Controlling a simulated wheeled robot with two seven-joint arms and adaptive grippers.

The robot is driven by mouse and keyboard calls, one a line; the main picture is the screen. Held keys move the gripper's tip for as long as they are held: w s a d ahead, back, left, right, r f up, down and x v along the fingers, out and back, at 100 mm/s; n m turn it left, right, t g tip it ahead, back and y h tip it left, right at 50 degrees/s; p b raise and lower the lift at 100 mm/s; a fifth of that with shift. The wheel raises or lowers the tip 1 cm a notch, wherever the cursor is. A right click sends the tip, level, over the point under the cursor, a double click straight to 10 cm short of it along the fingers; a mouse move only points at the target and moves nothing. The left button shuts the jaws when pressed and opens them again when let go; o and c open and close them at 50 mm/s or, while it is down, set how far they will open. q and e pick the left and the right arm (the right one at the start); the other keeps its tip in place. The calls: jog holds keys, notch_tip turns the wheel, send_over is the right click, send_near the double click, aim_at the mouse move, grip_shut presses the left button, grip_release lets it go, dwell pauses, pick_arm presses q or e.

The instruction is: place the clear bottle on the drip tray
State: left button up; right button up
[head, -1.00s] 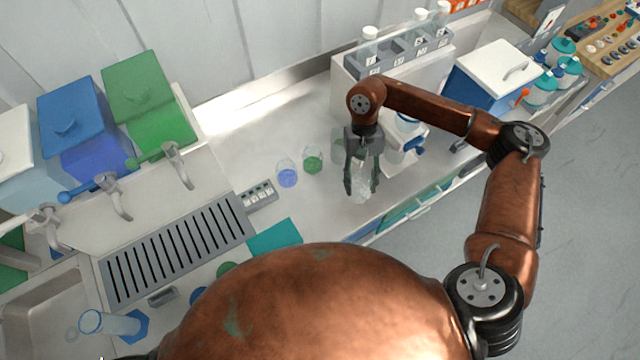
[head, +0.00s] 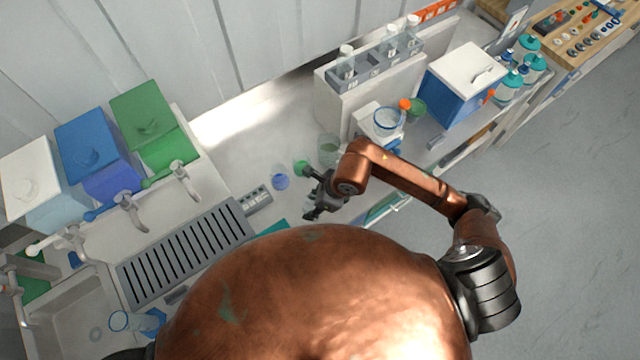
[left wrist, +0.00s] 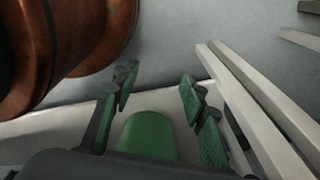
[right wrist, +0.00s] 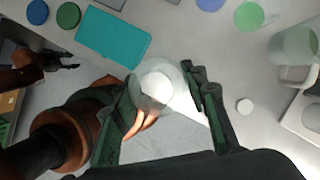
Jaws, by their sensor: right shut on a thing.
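The drip tray (head: 240,213), a grey slotted plate, lies in front of the taps at centre left in the head view. My right gripper (head: 312,208) is to its right, above the bench and clear of the tray. In the right wrist view my right gripper (right wrist: 165,95) is shut on the clear bottle (right wrist: 142,82), a see-through bottle with a round white top, seen from above. The bottle is mostly hidden in the head view. My left gripper (left wrist: 155,90) shows only in the left wrist view, with its fingers wide apart; a green rounded thing (left wrist: 146,137) shows beyond them.
A clear jug (right wrist: 296,45) stands to the right in the right wrist view. A teal mat (right wrist: 113,36) lies flat on the bench. A small label rack (head: 257,199) borders the tray.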

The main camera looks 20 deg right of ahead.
jog(key=shift+w+r+m, duration=0.1)
jog(key=shift+r+m, duration=0.05)
jog(key=shift+m, duration=0.15)
jog(key=w+d+f+p, duration=0.1)
jog(key=w+f+p, duration=0.1)
jog(key=w+f, duration=0.2)
jog(key=w+d+f+p, duration=0.1)
jog(key=w+f+p, duration=0.1)
jog(key=w+f, duration=0.2)
jog(key=w+d+f+p, duration=0.1)
jog(key=w+f+p, duration=0.1)
jog(key=w+f, duration=0.2)
jog(key=shift+w+d+f, duration=0.25)
jog(key=shift+w+d, duration=0.1)
jog(key=shift+w, duration=0.3)
jog(key=shift+f, duration=0.2)
pick_arm(q)
notch_tip(320, 180, up, 6)
jog(key=w, duration=0.1)
jog(key=shift+w+r, duration=0.25)
pick_arm(e)
jog(key=shift+f, duration=0.1)
jog(key=shift+f, duration=0.15)
pick_arm(q)
jog(key=shift+f, duration=0.1)
pick_arm(e)
jog(key=o, duration=1.2)
jog(key=shift+c, duration=0.2)
